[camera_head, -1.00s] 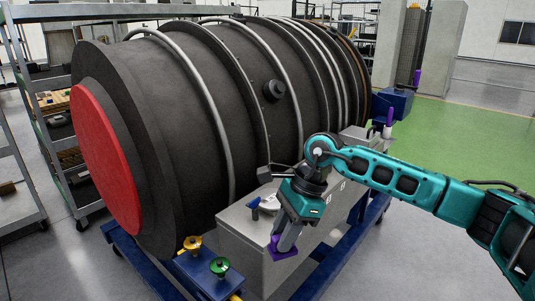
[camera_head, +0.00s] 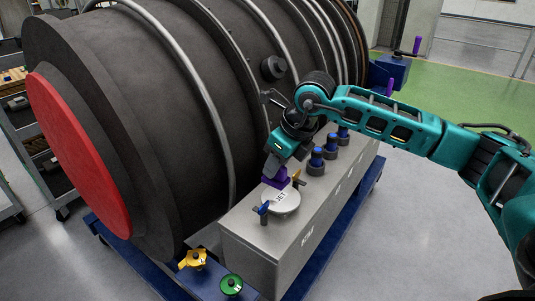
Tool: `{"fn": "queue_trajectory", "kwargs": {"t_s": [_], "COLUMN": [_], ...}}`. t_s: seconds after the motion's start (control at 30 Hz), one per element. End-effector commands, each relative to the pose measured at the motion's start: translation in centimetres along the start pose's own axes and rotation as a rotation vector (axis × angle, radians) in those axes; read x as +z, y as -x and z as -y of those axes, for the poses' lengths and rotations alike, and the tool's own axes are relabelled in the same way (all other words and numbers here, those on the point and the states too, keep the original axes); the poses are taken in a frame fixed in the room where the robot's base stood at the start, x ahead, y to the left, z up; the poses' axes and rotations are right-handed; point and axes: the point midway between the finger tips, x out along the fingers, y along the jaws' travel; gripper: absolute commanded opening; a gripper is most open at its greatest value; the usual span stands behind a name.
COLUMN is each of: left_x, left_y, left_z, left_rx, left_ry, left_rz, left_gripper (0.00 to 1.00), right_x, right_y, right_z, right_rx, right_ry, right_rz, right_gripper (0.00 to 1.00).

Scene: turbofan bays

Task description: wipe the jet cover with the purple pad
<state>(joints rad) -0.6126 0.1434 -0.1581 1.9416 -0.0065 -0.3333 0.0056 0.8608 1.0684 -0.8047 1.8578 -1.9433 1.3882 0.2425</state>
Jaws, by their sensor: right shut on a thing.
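The jet cover (camera_head: 283,205) is a pale round disc with dark lettering, on top of a long grey box beside the engine. My right gripper (camera_head: 277,166) points down at the far left edge of the cover and is shut on the purple pad (camera_head: 274,177). The pad overlaps the cover's far edge in the picture; I cannot tell whether it touches the cover. The gripper hides part of the pad. My left gripper is not in view.
Blue-handled (camera_head: 264,208) and orange-handled (camera_head: 296,178) clamps stand at the cover's rim. Several blue-topped fittings (camera_head: 316,158) stand farther along the grey box (camera_head: 262,247). The large dark engine (camera_head: 160,110) rises close on the left. Yellow (camera_head: 193,259) and green (camera_head: 231,284) knobs are in front.

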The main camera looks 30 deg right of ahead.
Motion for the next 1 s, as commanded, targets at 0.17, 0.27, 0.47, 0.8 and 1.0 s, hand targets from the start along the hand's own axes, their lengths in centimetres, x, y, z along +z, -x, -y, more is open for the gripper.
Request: {"fn": "queue_trajectory", "kwargs": {"t_s": [0.17, 0.27, 0.47, 0.8, 1.0], "left_x": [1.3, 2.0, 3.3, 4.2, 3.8], "left_y": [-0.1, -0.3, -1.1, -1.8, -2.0], "left_z": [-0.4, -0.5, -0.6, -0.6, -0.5], "left_rx": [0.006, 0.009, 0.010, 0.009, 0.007], "left_ry": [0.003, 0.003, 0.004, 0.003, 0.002], "left_rz": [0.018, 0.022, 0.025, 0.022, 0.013], "left_gripper": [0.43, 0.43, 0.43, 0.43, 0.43], "right_x": [-0.4, -0.7, -1.6, -2.3, -2.3], "right_y": [-0.8, -1.6, -3.6, -5.5, -5.5], "right_z": [0.0, 0.0, 0.0, 0.0, 0.0], "right_rx": [0.001, 0.001, 0.001, 0.001, 0.001], "right_ry": [0.001, 0.001, 0.001, 0.001, 0.001], "right_rz": [0.000, 0.000, -0.002, -0.001, -0.001], "right_gripper": [0.00, 0.00, 0.00, 0.00, 0.00]}}
